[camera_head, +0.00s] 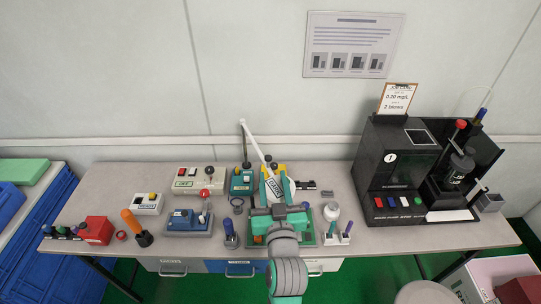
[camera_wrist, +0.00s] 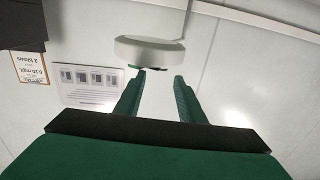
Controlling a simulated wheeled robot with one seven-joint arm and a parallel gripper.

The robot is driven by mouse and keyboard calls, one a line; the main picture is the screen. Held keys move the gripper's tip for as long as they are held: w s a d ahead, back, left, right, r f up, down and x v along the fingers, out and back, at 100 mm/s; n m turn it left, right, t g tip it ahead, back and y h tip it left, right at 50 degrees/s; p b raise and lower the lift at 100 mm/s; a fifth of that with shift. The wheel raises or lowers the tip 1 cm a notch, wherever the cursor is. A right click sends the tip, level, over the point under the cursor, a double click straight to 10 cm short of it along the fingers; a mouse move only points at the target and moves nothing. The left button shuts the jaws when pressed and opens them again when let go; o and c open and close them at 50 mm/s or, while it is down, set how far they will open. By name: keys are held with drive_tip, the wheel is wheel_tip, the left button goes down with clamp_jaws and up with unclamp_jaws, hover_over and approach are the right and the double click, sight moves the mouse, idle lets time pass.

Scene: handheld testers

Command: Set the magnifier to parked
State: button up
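The magnifier stands at the middle back of the bench. Its pale jointed arm (camera_head: 254,142) rises to an elbow and slopes down to the right, towards my gripper. In the wrist view its rounded white head (camera_wrist: 150,50) hangs from a pale arm, just beyond my fingertips. My gripper (camera_wrist: 159,76) is open, with a clear gap between its green fingers. The left fingertip overlaps the head's lower edge; I cannot tell whether it touches. In the head view my gripper (camera_head: 279,207) is over the middle of the bench and partly hides what lies below. No parked marking is readable.
A black tester machine (camera_head: 393,160) stands on the right. Left of my gripper are a beige box (camera_head: 199,179), a blue device (camera_head: 187,223) and an orange-handled tool (camera_head: 132,222). A white bottle (camera_head: 331,211) stands close on the right. Bare bench shows before the machine.

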sight(268, 161)
drive_tip(key=w, duration=0.3)
drive_tip(key=w+a, duration=0.1)
drive_tip(key=w, duration=0.5)
drive_tip(key=shift+w+a, duration=0.1)
drive_tip(key=shift+a, duration=0.1)
drive_tip(key=shift+c, duration=0.4)
clamp_jaws()
